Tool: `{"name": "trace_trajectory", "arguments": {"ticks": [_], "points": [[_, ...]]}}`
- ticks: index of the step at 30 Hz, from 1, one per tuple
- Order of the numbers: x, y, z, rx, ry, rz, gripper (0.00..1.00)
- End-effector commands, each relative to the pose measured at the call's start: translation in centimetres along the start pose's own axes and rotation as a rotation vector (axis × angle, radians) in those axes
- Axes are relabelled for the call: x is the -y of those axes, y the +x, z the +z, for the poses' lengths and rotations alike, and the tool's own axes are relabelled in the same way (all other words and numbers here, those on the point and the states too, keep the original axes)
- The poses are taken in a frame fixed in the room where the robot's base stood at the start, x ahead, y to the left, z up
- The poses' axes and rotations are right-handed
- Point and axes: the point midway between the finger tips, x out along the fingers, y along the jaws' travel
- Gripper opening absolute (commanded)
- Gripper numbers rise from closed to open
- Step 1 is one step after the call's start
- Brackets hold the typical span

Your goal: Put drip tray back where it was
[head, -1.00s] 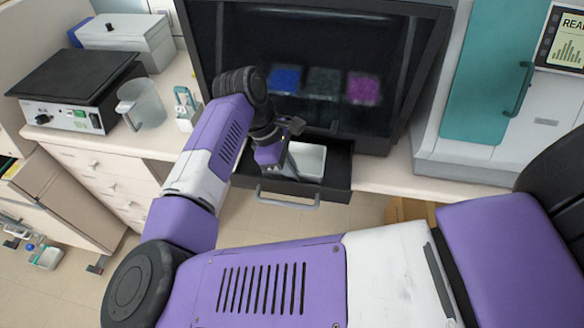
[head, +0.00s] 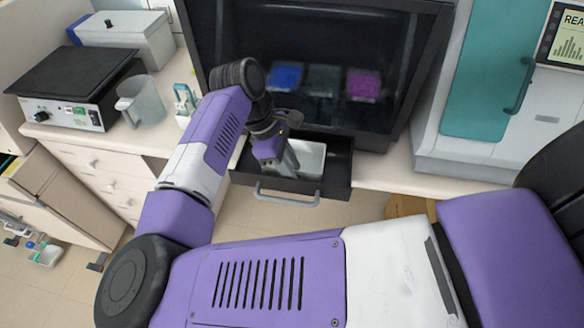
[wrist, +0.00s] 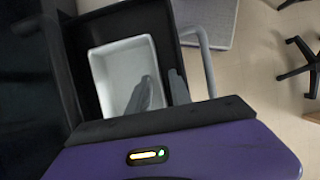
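The drip tray is a white, shallow rectangular tray (head: 312,158) sitting in a pulled-out black drawer (head: 338,175) under the dark-windowed cabinet. It also shows in the wrist view (wrist: 112,62), and looks empty apart from my finger over it. My gripper (head: 290,165) points down at the drawer. In the wrist view my gripper (wrist: 163,90) has its two fingers apart, one over the tray's inside and the other just outside its wall on the handle side. Whether the fingers touch the wall cannot be told. My arm hides the left part of the tray in the head view.
The drawer has a grey bar handle (head: 287,198) at its front. A clear jug (head: 140,102) and a black-topped device (head: 75,85) stand on the left counter. A machine with a teal door (head: 490,70) stands at right. Floor is open before the drawer.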

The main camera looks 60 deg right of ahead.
Motion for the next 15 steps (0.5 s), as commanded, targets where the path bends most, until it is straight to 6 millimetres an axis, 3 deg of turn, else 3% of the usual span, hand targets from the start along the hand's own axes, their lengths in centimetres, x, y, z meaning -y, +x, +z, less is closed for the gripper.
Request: {"name": "trace_trajectory", "arguments": {"ticks": [15], "points": [[0.0,-9.5,-0.2,-0.004,0.0,0.0,0.25]]}}
